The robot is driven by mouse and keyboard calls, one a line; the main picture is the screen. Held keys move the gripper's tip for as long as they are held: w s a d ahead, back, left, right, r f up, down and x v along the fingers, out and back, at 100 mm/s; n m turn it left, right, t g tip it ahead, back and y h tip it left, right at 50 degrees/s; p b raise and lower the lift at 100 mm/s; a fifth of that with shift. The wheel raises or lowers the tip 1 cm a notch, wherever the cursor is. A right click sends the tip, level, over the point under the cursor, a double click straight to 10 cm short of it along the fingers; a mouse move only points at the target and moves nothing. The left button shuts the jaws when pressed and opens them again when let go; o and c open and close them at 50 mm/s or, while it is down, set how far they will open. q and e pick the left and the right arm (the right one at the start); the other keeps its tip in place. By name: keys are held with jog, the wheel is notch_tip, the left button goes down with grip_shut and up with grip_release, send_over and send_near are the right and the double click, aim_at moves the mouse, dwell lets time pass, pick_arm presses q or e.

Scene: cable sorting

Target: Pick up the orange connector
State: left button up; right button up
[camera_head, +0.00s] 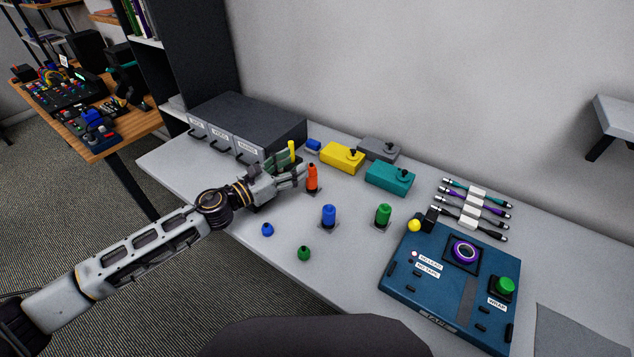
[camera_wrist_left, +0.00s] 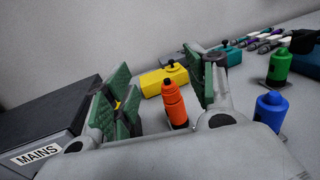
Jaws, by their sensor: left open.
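The orange connector (camera_head: 312,178) stands upright on a small dark base on the grey table, near the drawer unit. My left gripper (camera_head: 294,168) is open and close beside it, on its left in the head view. In the left wrist view the orange connector (camera_wrist_left: 174,104) shows between the two open green-padded fingers (camera_wrist_left: 165,98), and no contact can be made out. A yellow piece beside the fingers in the head view is partly hidden. My right gripper is not in view.
A blue connector (camera_head: 329,215) and a green connector (camera_head: 383,215) stand nearby. Yellow (camera_head: 342,157) and teal (camera_head: 389,179) boxes stand behind. A dark drawer unit (camera_head: 270,125) is at the left, and a blue control panel (camera_head: 420,270) at the right.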

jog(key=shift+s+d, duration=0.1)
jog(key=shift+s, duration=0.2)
